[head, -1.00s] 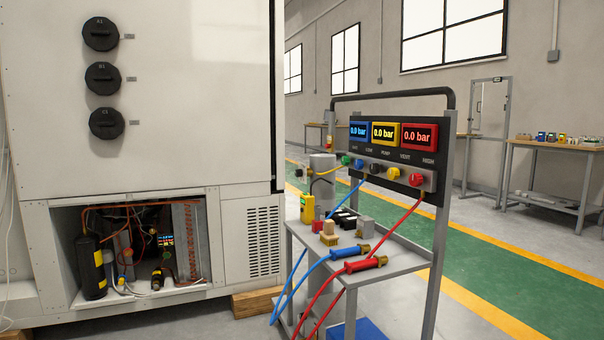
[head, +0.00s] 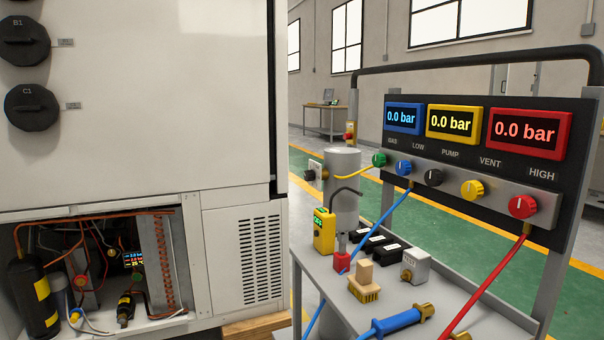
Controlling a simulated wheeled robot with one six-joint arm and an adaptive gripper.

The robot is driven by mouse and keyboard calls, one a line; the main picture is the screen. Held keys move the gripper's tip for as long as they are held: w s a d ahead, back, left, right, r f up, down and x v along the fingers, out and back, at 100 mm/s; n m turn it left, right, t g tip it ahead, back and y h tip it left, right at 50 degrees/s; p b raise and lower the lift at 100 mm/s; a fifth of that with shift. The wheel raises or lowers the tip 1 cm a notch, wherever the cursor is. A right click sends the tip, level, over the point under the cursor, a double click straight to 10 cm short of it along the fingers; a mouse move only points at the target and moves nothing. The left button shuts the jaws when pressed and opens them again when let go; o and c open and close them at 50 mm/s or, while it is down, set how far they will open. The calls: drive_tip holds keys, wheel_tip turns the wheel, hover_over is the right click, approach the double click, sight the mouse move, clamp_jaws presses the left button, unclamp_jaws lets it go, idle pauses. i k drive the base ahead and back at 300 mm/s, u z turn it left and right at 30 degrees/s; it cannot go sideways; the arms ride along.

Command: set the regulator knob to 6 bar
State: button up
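I cannot tell for sure which part is the regulator knob. A small dark round knob (head: 309,175) sits by a pale fitting left of the grey cylinder (head: 343,200); any scale on it is too small to read. The gauge panel (head: 460,105) carries a row of knobs: green (head: 379,160), blue (head: 403,168), black (head: 433,177), yellow (head: 472,190) and red (head: 521,206). Its blue display (head: 404,118), yellow display (head: 452,123) and red display (head: 526,133) all read 0.0 bar. My gripper is not in view.
The trolley shelf (head: 372,308) holds a yellow meter (head: 324,231), a wooden brush (head: 364,280) and several small blocks. Blue and red hoses hang across it. A white cabinet (head: 140,130) with an open lower bay stands left. Green floor (head: 400,220) lies behind the trolley.

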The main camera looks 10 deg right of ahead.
sight(308, 175)
drive_tip(key=k, duration=1.25)
drive_tip(key=u, duration=0.75)
drive_tip(key=i, duration=0.8)
drive_tip(key=u, duration=0.55)
drive_tip(key=i, duration=0.8)
drive_tip(key=z, duration=0.85)
drive_tip(key=i, duration=0.7)
drive_tip(key=z, duration=0.6)
